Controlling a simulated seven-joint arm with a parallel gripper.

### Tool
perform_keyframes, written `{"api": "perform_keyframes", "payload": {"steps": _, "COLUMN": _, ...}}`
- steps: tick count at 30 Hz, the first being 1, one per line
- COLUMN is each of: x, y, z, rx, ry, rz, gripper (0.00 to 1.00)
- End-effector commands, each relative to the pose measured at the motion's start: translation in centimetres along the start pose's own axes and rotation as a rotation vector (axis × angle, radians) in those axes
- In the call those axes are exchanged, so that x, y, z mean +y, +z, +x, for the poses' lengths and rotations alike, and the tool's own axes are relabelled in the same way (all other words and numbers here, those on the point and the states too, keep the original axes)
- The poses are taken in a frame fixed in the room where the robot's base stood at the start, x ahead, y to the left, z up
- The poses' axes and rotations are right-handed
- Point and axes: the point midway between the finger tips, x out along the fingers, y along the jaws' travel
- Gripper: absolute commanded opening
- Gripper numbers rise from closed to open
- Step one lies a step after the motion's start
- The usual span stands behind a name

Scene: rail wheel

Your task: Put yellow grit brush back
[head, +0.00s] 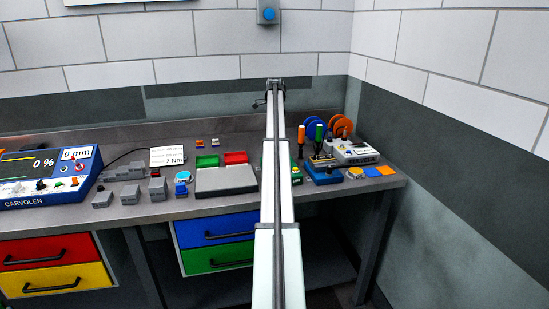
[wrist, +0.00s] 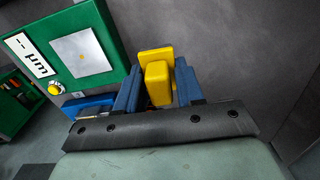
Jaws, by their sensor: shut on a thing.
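The yellow grit brush (wrist: 158,82) shows as yellow blocks between the two blue fingers of my gripper (wrist: 157,75) in the wrist view. My gripper is shut on it. A second yellow block face shows just beyond the nearer one; I cannot tell whether both are one piece. The brush's lower side is hidden by the fingers and the dark gripper bar. In the head view my arm hides the gripper and the brush.
A green gauge box (wrist: 105,25) with a "µm" display stands close left of the fingers. A grey surface fills the right.

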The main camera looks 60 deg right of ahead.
Motion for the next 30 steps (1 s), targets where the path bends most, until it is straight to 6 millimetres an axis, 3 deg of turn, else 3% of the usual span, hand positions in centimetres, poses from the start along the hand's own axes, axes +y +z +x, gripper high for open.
{"api": "perform_keyframes", "payload": {"steps": 5, "x": 0.0, "y": 0.0, "z": 0.7, "rx": 0.000, "ry": 0.001, "rz": -0.044, "gripper": 0.04}}
{"api": "perform_keyframes", "payload": {"steps": 15, "x": 0.1, "y": 0.1, "z": 5.5, "rx": 0.000, "ry": 0.002, "rz": -0.046, "gripper": 0.04}}
{"api": "perform_keyframes", "payload": {"steps": 30, "x": 0.0, "y": 0.1, "z": 10.0, "rx": 0.000, "ry": 0.000, "rz": -0.045, "gripper": 0.04}}
